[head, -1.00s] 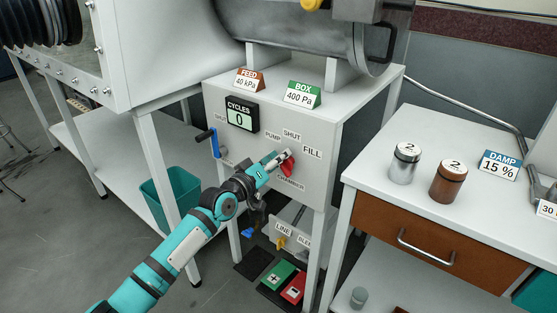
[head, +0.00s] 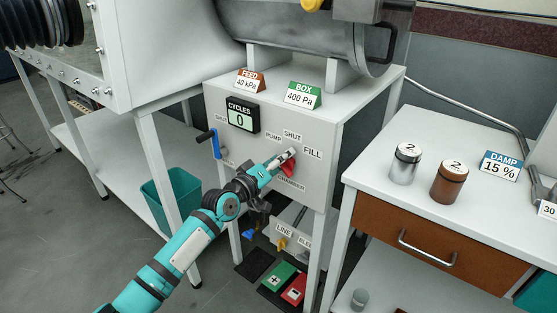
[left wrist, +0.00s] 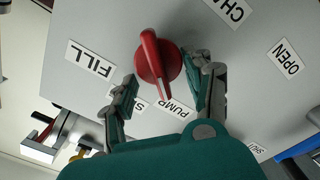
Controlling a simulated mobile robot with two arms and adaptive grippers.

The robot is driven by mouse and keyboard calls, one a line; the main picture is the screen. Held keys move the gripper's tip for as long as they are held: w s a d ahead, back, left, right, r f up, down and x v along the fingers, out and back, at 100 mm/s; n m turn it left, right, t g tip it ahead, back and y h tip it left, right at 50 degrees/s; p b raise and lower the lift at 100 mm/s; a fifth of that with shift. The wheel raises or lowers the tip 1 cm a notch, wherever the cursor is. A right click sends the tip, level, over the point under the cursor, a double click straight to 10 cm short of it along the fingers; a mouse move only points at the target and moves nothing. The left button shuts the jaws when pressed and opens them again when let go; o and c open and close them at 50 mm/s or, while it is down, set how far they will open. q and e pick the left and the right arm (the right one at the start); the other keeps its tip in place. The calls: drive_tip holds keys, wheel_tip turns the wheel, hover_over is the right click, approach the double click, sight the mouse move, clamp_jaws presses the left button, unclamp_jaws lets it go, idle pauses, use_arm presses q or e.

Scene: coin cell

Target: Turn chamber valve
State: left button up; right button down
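The red chamber valve handle (left wrist: 153,62) sits on the white front panel (left wrist: 110,25), with FILL, SHUT, PUMP and CHAMBER labels around it. In the left wrist view its narrow end points towards the SHUT and PUMP labels. SHUT is partly hidden by a finger. My left gripper (left wrist: 163,88) is open, with one finger on each side of the handle and visible gaps between. In the head view my left gripper (head: 283,159) partly covers the red handle (head: 288,169). My right gripper is not in view.
A blue lever with a black grip (head: 212,140) is on the panel's left, below the CYCLES display (head: 241,116) reading 0. The side table (head: 380,175) at right holds two jars. A LINE valve (head: 281,242) and floor pedals lie below.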

use_arm(q)
drive_tip(key=shift+o, duration=0.9)
drive_tip(key=shift+w+a, duration=0.1)
drive_tip(key=shift+a, duration=0.05)
drive_tip(key=shift+a, duration=0.1)
drive_tip(key=shift+a, duration=0.1)
drive_tip(key=v, duration=1.2)
drive_tip(key=shift+d, duration=0.25)
